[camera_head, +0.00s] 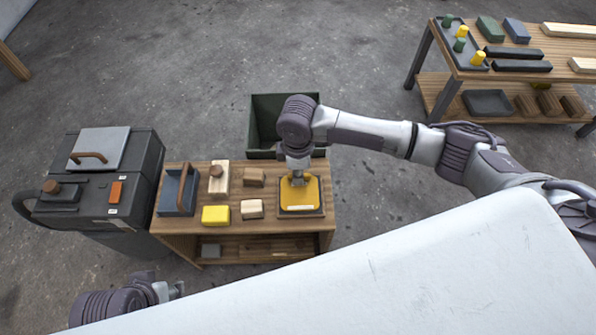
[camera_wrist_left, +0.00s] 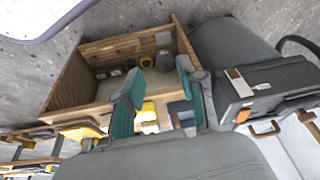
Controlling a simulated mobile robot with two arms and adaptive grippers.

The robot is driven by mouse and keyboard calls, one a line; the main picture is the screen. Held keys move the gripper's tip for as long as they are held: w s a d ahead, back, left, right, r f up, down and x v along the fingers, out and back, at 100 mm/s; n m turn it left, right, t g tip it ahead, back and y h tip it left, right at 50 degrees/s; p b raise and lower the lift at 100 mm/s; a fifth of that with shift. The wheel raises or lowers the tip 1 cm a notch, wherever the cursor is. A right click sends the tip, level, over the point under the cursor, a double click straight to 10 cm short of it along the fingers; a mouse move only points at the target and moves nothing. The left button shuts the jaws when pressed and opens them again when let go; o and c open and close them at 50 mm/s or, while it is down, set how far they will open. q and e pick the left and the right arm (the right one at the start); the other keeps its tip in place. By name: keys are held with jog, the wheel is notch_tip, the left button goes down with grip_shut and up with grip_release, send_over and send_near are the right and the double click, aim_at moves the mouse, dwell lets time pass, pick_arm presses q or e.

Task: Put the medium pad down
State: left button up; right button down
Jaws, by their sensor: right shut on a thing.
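A yellow pad (camera_head: 308,199), which I take as the medium pad, is at a shallow dark-rimmed tray (camera_head: 301,214) on the right end of the small wooden bench (camera_head: 270,231). My right gripper (camera_head: 298,182) points down over it, shut on it; the fingertips are small and partly hidden by the wrist. I cannot tell whether the pad touches the tray. My left gripper (camera_wrist_left: 157,97) is open and empty in the left wrist view, with its teal fingers apart in front of the bench. Only part of the left arm shows in the head view.
The bench also holds a yellow block (camera_head: 215,215), wooden blocks (camera_head: 252,208) and a dark tray (camera_head: 176,195). A dark cabinet (camera_head: 97,200) stands left. A green bin (camera_head: 266,118) stands behind. Another workbench (camera_head: 480,75) is at the far right.

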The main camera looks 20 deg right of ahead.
jog(key=c, duration=1.2)
grip_release()
jog(key=shift+f, duration=0.1)
notch_tip(320, 180, up, 3)
jog(key=shift+r+p, duration=0.2)
jog(key=shift+p, duration=0.35)
pick_arm(q)
jog(key=s+p+x, duration=0.1)
jog(key=p+x, duration=0.1)
jog(key=x, duration=0.7)
jog(key=shift+f+g, duration=0.3)
pick_arm(e)
notch_tip(320, 180, up, 9)
jog(key=shift+f, duration=0.1)
pick_arm(q)
jog(key=shift+s+d, duration=0.1)
jog(key=shift+s, duration=0.05)
